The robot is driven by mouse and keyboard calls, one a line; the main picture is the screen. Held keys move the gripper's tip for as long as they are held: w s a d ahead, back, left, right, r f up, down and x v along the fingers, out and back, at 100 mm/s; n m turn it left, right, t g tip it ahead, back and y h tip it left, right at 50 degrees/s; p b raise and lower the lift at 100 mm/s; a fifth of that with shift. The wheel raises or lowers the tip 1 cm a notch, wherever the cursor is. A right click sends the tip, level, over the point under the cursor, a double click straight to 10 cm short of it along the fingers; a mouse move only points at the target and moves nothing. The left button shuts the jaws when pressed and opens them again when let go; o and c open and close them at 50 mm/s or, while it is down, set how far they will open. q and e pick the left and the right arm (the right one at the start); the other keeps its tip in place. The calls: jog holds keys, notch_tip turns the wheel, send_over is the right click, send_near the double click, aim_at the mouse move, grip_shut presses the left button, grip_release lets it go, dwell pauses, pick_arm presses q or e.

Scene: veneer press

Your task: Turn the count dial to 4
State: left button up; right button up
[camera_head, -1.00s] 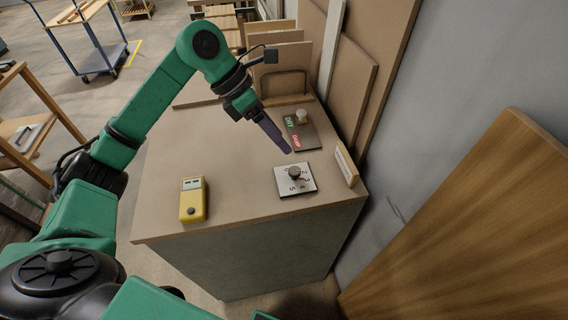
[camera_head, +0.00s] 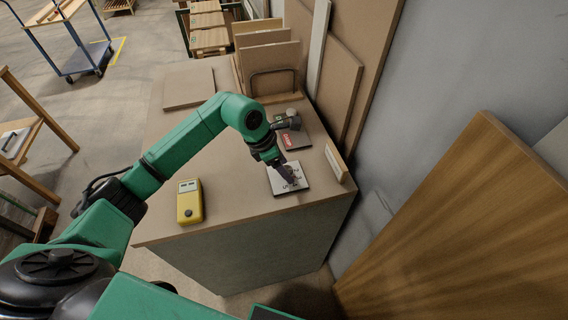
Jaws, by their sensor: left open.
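The count dial's white plate (camera_head: 303,184) lies on the bench top near its front right part. Its knob and most of its numbers are hidden behind my left gripper, so I cannot read the dial's setting. My left gripper (camera_head: 289,178) is open and points down over the plate, right at the knob's place. I cannot tell whether its fingers touch the knob. My right gripper is not in view.
A yellow handheld meter (camera_head: 190,201) lies left of the dial. A dark plate with a red label (camera_head: 287,141) lies behind it, partly covered by my arm. A small upright sign (camera_head: 336,162) stands at the right. Boards (camera_head: 337,92) lean on the wall.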

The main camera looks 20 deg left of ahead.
pick_arm(q)
grip_shut()
jog(key=shift+w+a+f+m+b, duration=0.15)
jog(key=shift+m+b, duration=0.25)
jog(key=shift+b, duration=0.45)
jog(key=m+g+b, duration=0.1)
jog(key=m+b, duration=0.2)
jog(key=b, duration=0.1)
jog(key=shift+w+m+g, duration=0.1)
jog(key=shift+m+g, duration=0.2)
jog(key=shift+m+g+h+b, duration=0.3)
jog(key=shift+m+g+b, duration=0.1)
jog(key=shift+m+b, duration=0.8)
jog(key=shift+w+r+m+g+b, duration=0.15)
jog(key=shift+m+g+b, duration=0.3)
jog(key=shift+m, duration=0.45)
jog(key=shift+r, duration=0.1)
grip_release()
